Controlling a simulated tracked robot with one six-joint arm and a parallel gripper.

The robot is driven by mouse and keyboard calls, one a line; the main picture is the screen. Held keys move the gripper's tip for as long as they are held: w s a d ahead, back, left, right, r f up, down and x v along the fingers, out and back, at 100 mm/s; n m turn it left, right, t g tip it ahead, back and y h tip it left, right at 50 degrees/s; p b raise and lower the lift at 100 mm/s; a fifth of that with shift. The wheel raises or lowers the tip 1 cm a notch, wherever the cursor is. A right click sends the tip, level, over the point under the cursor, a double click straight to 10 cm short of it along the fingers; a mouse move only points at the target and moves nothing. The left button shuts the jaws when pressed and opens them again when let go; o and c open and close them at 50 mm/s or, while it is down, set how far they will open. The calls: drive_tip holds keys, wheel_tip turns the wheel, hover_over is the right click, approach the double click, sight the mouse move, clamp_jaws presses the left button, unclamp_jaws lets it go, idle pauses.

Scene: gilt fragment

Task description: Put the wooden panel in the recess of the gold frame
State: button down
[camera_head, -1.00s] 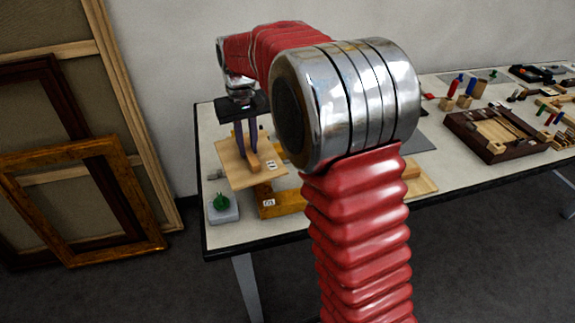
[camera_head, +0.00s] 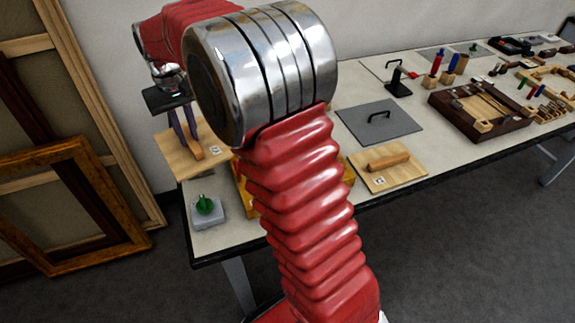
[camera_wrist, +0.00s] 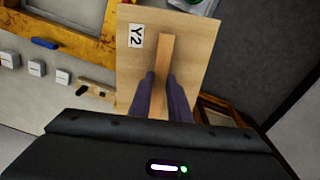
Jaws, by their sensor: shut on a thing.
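My gripper (camera_head: 187,140) is shut on the bar handle of a light wooden panel (camera_head: 175,158) and holds it at the left end of the table. In the wrist view the panel (camera_wrist: 196,62) carries a "Y2" label, and the purple fingers (camera_wrist: 163,80) grip its upright bar. The gold frame (camera_head: 244,190) lies on the table, mostly hidden behind my arm in the head view. Part of the frame (camera_wrist: 75,42) shows at the upper left of the wrist view, beside the panel. Its recess is mostly out of sight.
A grey block with a green knob (camera_head: 206,208) stands near the table's front left corner. Another wooden panel with a round handle (camera_head: 388,166) and a grey plate (camera_head: 378,124) lie to the right. A dark tray (camera_head: 480,110) is farther right. Large frames (camera_head: 70,200) lean at left.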

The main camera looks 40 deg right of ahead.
drive_tip(key=shift+a, duration=0.1)
drive_tip(key=s+d+m, duration=0.6)
drive_tip(key=d+m, duration=0.4)
drive_tip(key=d, duration=0.1)
drive_tip(key=s+d+m, duration=0.7)
drive_tip(key=d+m, duration=0.4)
drive_tip(key=shift+s, duration=0.25)
wheel_tip(320, 180, down, 6)
drive_tip(key=shift+f, duration=0.1)
drive_tip(key=shift+f, duration=1.85)
drive_tip(key=shift+f, duration=0.1)
